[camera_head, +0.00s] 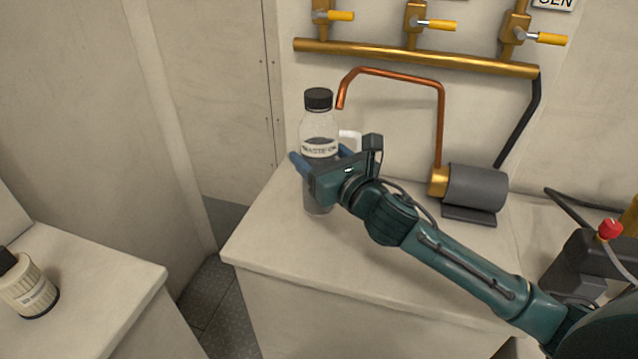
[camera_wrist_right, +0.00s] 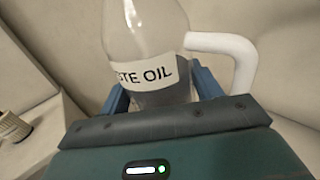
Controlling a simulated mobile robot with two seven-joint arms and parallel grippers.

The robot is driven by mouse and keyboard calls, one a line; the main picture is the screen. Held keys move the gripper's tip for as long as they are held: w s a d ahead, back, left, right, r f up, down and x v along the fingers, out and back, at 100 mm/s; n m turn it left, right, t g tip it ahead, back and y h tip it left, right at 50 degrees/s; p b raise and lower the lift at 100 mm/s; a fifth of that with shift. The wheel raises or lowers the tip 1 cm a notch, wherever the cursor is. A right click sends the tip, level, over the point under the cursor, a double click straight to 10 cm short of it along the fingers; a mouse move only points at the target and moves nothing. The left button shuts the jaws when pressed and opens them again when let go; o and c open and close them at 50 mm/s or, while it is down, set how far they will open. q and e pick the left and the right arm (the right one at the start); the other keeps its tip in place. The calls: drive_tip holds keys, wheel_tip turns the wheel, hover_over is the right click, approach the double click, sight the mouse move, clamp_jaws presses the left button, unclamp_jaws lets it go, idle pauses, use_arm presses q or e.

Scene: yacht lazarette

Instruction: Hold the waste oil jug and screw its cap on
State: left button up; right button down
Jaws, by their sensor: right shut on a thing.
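The waste oil jug (camera_head: 319,129) is a clear bottle with a "WASTE OIL" label and dark contents. It stands upright on the pale counter, near its left end. A black cap (camera_head: 318,98) sits on top of its neck; I cannot tell how tightly. My right gripper (camera_head: 320,162) is shut around the jug's body, just below the label. In the right wrist view the jug (camera_wrist_right: 146,40) stands between the blue fingers (camera_wrist_right: 160,95), with a white handle (camera_wrist_right: 236,55) at its right; its top is out of that view. My left gripper is not in view.
The pale counter (camera_head: 290,235) has bare room in front of the jug. A bent copper pipe (camera_head: 440,110) rises from a grey cylinder (camera_head: 477,187) and ends close to the cap. A brass manifold (camera_head: 420,58) with yellow-handled valves is on the wall.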

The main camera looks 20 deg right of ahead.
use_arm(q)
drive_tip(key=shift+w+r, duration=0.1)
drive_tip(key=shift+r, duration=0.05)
use_arm(e)
drive_tip(key=shift+f, duration=0.15)
use_arm(q)
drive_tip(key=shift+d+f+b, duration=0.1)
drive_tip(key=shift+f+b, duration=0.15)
drive_tip(key=shift+b, duration=0.2)
use_arm(e)
drive_tip(key=shift+f, duration=1.9)
drive_tip(key=shift+f, duration=0.2)
drive_tip(key=shift+c, duration=1.5)
unclamp_jaws()
drive_tip(key=shift+f, duration=0.1)
